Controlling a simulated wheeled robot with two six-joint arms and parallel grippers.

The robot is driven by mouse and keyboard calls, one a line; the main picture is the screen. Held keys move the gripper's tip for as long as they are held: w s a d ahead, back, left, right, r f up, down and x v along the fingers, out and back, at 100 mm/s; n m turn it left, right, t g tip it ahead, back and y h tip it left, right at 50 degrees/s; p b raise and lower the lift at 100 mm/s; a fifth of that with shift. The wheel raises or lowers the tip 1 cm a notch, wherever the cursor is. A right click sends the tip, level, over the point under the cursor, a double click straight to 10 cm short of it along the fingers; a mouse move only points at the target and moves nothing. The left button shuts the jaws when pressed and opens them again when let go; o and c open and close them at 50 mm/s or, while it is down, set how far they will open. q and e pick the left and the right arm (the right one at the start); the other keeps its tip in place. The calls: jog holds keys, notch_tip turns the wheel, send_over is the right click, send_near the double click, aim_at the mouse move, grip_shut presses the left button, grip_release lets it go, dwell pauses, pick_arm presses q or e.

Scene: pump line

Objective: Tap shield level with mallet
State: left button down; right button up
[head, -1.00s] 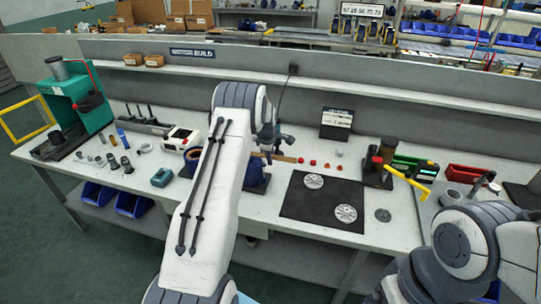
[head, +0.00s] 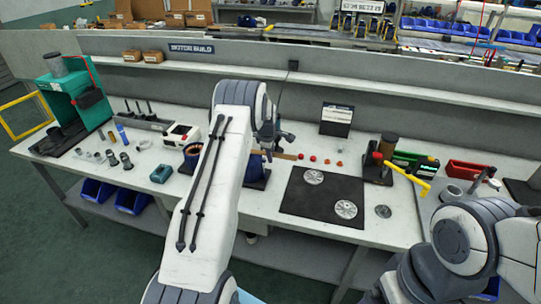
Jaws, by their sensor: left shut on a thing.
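My left gripper (head: 268,148) is beyond my white forearm, partly hidden by it. It is shut on the mallet, whose tan wooden handle (head: 286,156) sticks out to the right above the bench. I cannot make out the mallet's head. A dark blue motor body (head: 257,170) stands just below the gripper, largely covered by my arm. The shield cannot be made out there, and I cannot tell whether it is level or whether the mallet touches it. My right arm is folded at the lower right, and its gripper is out of view.
A black mat (head: 295,205) with two silver discs lies right of the motor. Several small red parts (head: 313,158) lie behind it. A green press (head: 75,95) stands at the left end. A yellow-handled tool (head: 407,176) and a red bin (head: 465,170) are at the right.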

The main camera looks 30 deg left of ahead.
dwell(0.3)
pick_arm(q)
jog(key=shift+r+p, duration=0.8)
jog(key=shift+r, duration=0.95)
jog(key=shift+f, duration=0.1)
